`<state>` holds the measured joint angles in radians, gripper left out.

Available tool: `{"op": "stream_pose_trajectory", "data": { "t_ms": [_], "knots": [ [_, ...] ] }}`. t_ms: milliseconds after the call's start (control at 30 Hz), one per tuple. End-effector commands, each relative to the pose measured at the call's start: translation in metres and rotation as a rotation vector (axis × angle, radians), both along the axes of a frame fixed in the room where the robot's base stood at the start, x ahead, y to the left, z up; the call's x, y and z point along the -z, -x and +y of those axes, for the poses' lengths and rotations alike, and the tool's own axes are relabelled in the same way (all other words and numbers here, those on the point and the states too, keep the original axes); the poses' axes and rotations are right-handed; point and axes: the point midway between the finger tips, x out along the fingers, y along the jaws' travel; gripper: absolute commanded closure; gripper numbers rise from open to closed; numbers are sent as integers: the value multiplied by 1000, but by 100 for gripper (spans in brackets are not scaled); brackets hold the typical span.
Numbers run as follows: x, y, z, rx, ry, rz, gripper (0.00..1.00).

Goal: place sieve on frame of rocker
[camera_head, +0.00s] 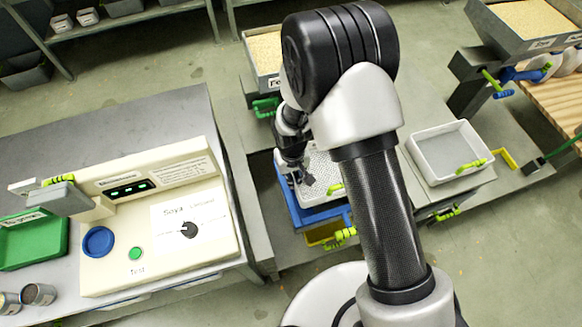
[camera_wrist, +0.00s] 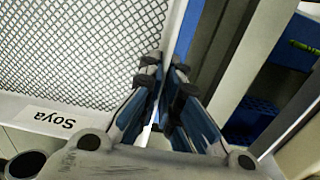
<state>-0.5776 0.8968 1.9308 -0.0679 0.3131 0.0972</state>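The sieve (camera_head: 322,166) is a pale tray with a mesh bottom, partly hidden behind my arm in the head view. In the wrist view its mesh (camera_wrist: 75,45) fills the upper left, and a "Soya" label (camera_wrist: 52,119) is on its wall. My gripper (camera_head: 297,172) is at the sieve's left side. In the wrist view my gripper (camera_wrist: 163,85) has its fingers close together on the sieve's white rim. The blue rocker frame (camera_head: 306,213) lies directly below the sieve. I cannot tell whether the sieve touches it.
A white tray (camera_head: 450,152) with a green handle stands to the right. A yellow box (camera_head: 325,234) shows below the blue frame. A control panel (camera_head: 160,222) and green tray (camera_head: 35,240) occupy the left table. A grain-filled container (camera_head: 264,52) stands behind.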

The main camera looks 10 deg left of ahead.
Motion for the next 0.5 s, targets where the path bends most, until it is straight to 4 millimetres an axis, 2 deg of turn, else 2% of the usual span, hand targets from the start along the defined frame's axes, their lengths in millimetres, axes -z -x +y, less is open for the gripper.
{"op": "stream_pose_trajectory", "data": {
  "t_ms": [233,500],
  "knots": [
    [35,11,3,-6,2,4,100],
    [34,11,4,-5,1,1,100]
  ]
}}
